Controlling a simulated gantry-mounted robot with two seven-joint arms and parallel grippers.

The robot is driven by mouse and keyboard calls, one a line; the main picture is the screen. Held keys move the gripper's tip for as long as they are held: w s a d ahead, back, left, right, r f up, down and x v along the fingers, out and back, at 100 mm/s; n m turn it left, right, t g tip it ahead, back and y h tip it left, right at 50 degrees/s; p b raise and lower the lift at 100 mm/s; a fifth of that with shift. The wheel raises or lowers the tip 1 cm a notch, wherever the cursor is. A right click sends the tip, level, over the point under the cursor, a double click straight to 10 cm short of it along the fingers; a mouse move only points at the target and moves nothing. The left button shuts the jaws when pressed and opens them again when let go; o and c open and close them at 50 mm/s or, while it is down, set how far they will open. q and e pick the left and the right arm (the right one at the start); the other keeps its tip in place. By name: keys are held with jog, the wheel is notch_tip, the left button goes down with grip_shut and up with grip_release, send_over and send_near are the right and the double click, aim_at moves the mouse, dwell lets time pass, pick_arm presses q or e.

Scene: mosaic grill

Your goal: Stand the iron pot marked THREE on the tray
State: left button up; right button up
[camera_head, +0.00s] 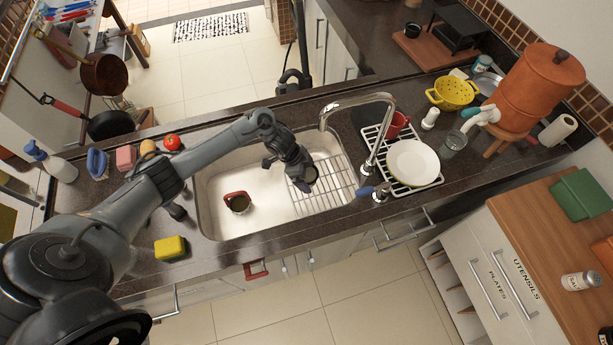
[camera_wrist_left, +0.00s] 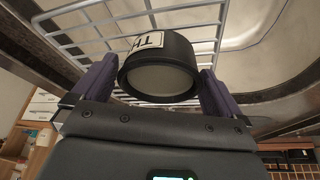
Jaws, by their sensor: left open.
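A small black iron pot (camera_wrist_left: 160,72) shows in the left wrist view, with a pale label whose visible letters begin "TH"; the rest of the label is out of sight. It is between the two purple fingers of my left gripper (camera_wrist_left: 160,90), which are open on either side of it. In the head view my left gripper (camera_head: 305,184) points down over the wire rack (camera_head: 335,190) at the right side of the sink; the pot is mostly hidden there. A brown board (camera_head: 428,52) on the back counter may be the tray. My right gripper is not in view.
A red-rimmed pot or cup (camera_head: 238,202) sits in the sink (camera_head: 262,222). The tap (camera_head: 378,130), a dish rack with a white plate (camera_head: 413,163) and a red mug (camera_head: 397,124) stand right of the sink. A yellow colander (camera_head: 453,93) is near the board. A small black pot (camera_head: 412,30) stands on the board.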

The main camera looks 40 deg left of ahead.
pick_arm(q)
jog(key=c, duration=1)
jog(key=shift+c, duration=0.7)
jog(key=shift+r, duration=0.15)
